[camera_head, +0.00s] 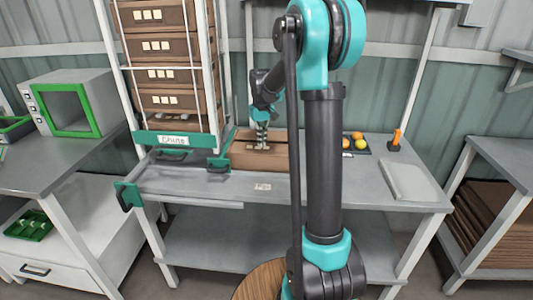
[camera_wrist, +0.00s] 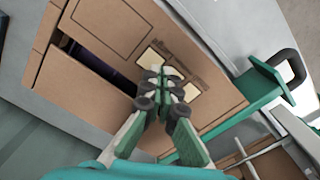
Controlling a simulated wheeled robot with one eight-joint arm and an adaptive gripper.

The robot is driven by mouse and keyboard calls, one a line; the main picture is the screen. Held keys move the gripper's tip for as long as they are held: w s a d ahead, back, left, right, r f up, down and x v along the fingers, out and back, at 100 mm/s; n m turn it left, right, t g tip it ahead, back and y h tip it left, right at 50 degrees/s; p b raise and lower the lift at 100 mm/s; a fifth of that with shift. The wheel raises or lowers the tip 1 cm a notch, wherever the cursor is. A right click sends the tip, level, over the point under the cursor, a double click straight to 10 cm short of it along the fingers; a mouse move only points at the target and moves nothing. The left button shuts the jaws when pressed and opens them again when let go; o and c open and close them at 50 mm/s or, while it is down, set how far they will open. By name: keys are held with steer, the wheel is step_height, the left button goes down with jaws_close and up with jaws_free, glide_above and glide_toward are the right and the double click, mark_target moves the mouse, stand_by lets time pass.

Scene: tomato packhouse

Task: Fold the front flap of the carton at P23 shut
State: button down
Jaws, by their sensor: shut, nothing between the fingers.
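The brown cardboard carton (camera_head: 245,160) stands on the grey bench. In the wrist view its top panels fill the middle; the lower flap (camera_wrist: 90,90) lies close to the upper panel (camera_wrist: 110,22). A dark gap (camera_wrist: 88,52) shows between them at the left and narrows toward my gripper. My gripper (camera_head: 263,146) is shut and empty, pointing down at the carton top. In the wrist view its fingertips (camera_wrist: 165,75) are over the seam beside pale label patches; I cannot tell whether they touch. Part of the flap is hidden behind my fingers.
A rack of stacked brown cartons (camera_head: 165,75) with a green sign stands at the left. Green brackets (camera_head: 218,164) sit left of the carton. A dark tray with tomatoes (camera_head: 357,145), an orange tool (camera_head: 396,140) and a grey pad (camera_head: 407,180) lie to the right. The bench front is mostly clear.

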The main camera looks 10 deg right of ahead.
step_height(320, 180, up, 8)
stand_by(0.7)
steer(key=s+f+t, duration=0.1)
steer(key=s+f, duration=0.4)
steer(key=s, duration=0.5)
steer(key=s+d+f+m+t, duration=0.1)
steer(key=s+f, duration=0.5)
steer(key=s, duration=0.4)
steer(key=s+f+m+t, duration=0.1)
steer(key=s+f+t, duration=0.1)
steer(key=s+f, duration=0.4)
steer(key=s, duration=0.4)
steer(key=shift+d, duration=0.25)
